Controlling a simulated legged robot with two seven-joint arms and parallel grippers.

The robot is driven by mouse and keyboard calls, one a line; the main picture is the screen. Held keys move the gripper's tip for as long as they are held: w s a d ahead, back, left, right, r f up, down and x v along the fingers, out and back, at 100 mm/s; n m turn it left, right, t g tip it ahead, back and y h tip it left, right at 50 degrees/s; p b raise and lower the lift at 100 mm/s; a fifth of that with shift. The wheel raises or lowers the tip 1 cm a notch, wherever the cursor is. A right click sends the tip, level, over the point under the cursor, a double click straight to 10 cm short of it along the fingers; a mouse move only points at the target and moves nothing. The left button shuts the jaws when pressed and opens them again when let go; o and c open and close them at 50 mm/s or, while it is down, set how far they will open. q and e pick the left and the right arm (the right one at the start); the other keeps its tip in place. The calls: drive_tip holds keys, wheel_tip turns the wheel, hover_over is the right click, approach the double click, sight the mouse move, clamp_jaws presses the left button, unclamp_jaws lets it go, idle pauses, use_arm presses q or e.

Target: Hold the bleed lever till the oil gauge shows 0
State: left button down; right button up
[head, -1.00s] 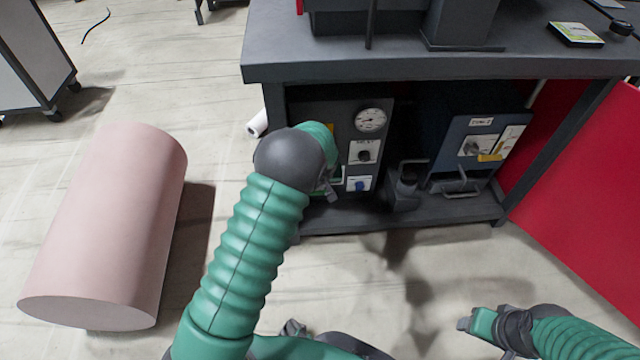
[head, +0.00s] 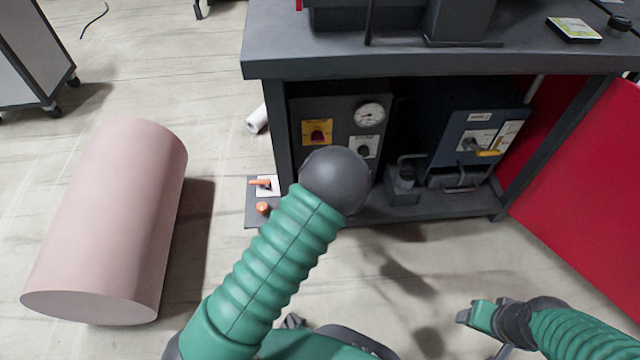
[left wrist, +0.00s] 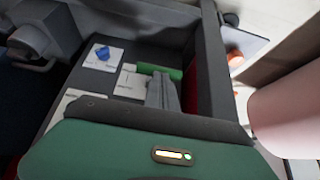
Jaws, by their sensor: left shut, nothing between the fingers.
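The round white oil gauge (head: 370,114) sits on a dark panel under the bench in the head view. Its needle is too small to read. My left gripper is hidden behind my arm in the head view. In the left wrist view my left gripper (left wrist: 163,92) is shut and empty, its fingers at a green bar (left wrist: 160,71) that looks like a lever handle on the panel. I cannot tell if they touch, nor read any lever label. My right gripper (head: 468,316) is at the lower right, away from the bench; its opening is unclear.
A red knob on a yellow plate (head: 317,132) and a dark knob (head: 363,147) share the panel. A blue knob (left wrist: 103,52) shows in the wrist view. An orange-handled box (head: 253,213) stands left of the bench leg. A pink cylinder (head: 110,220) lies left.

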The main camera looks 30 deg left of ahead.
use_arm(q)
wheel_tip(320, 180, down, 12)
drive_tip(key=s+d+t+y+b, duration=0.1)
drive_tip(key=shift+s+f, duration=0.25)
drive_tip(key=shift+s, duration=0.1)
drive_tip(key=shift+r+t, duration=0.15)
drive_tip(key=shift+t, duration=0.15)
idle(1.2)
wheel_tip(320, 180, up, 13)
drive_tip(key=s+d+p, duration=0.1)
drive_tip(key=p, duration=0.7)
drive_tip(key=shift+s, duration=0.35)
